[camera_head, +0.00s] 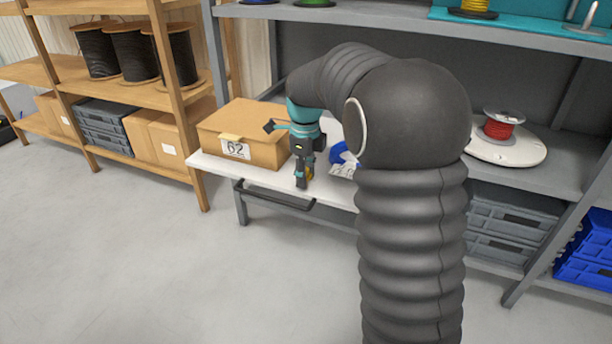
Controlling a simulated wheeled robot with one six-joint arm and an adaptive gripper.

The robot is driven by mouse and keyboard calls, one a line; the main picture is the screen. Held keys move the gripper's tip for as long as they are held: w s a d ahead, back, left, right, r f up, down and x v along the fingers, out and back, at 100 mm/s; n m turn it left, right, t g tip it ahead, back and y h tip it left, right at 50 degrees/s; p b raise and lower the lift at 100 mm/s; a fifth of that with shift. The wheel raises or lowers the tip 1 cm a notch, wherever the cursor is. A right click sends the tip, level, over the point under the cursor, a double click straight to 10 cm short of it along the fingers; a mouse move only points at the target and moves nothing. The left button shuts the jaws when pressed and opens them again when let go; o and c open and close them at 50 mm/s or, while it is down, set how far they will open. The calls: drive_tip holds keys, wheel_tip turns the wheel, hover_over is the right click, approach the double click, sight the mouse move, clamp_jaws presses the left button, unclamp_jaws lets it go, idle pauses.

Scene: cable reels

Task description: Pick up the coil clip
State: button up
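My gripper (302,180) points down at the front of the white work surface (215,166), just right of a cardboard box. A small yellow-orange piece (311,173) shows at its fingertips; it may be the coil clip, but it is too small and too covered to be sure. I cannot tell whether the fingers are open or closed on it. A blue round item (340,152) with a white label (343,166) lies just right of the gripper, partly hidden by my arm.
The cardboard box (243,134) marked 62 stands close left of the gripper. A red cable reel (498,127) sits on a round white disc (510,150) at right. Wooden shelves (100,88) with black reels stand at left. My arm hides the surface's middle.

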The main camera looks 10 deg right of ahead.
idle(0.3)
drive_tip(key=shift+r, duration=0.55)
drive_tip(key=r, duration=0.2)
drive_tip(key=s+d+r, duration=0.1)
drive_tip(key=shift+r, duration=0.4)
drive_tip(key=s+d+r, duration=0.4)
drive_tip(key=d, duration=0.1)
drive_tip(key=s+d+r, duration=0.2)
drive_tip(key=s, duration=0.1)
drive_tip(key=shift+s+d, duration=0.1)
drive_tip(key=shift+d, duration=0.1)
drive_tip(key=o, duration=0.3)
drive_tip(key=c, duration=0.5)
drive_tip(key=shift+a, duration=0.15)
